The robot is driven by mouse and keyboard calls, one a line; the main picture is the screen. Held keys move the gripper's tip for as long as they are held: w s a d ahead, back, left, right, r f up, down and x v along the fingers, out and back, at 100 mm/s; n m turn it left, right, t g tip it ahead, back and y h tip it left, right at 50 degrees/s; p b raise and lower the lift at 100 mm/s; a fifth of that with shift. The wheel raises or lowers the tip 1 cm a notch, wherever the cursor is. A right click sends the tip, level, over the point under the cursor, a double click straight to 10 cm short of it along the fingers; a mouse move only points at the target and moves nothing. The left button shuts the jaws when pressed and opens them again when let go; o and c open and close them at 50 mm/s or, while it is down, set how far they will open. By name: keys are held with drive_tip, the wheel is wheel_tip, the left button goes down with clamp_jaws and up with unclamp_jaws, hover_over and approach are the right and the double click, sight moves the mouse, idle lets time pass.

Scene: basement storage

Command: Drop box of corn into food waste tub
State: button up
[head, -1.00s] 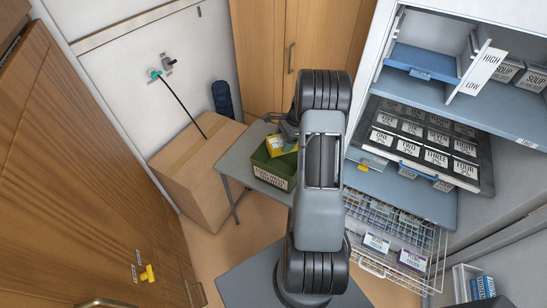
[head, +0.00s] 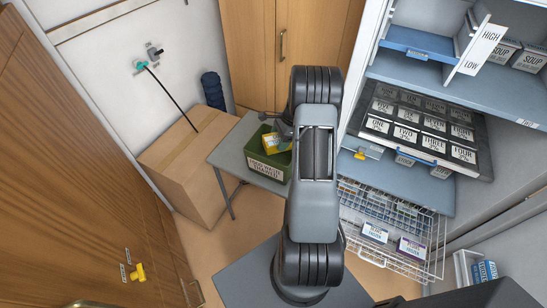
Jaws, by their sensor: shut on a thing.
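The food waste tub (head: 267,172) is a dark green open bin with a white printed label on its front. It stands on a small grey table left of my arm. A yellow box (head: 273,142), which looks like the box of corn, is at the tub's opening, tilted, with its lower part within the rim outline. My gripper (head: 284,134) is at the box's upper right side and shut on it. My arm hides part of the gripper and the tub's right side. I cannot tell whether the box touches the tub.
The grey table (head: 231,158) has a little bare top left of the tub. A cardboard box (head: 185,170) stands left of it. On the right, shelves hold a tray of labelled boxes (head: 420,133) and a pulled-out wire basket (head: 400,247).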

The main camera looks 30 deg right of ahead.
drive_tip(key=o, duration=1.1)
drive_tip(key=shift+r, duration=0.15)
drive_tip(key=b+v, duration=0.1)
drive_tip(key=v, duration=1.2)
drive_tip(key=shift+r+b, duration=0.3)
drive_tip(key=shift+d, duration=0.1)
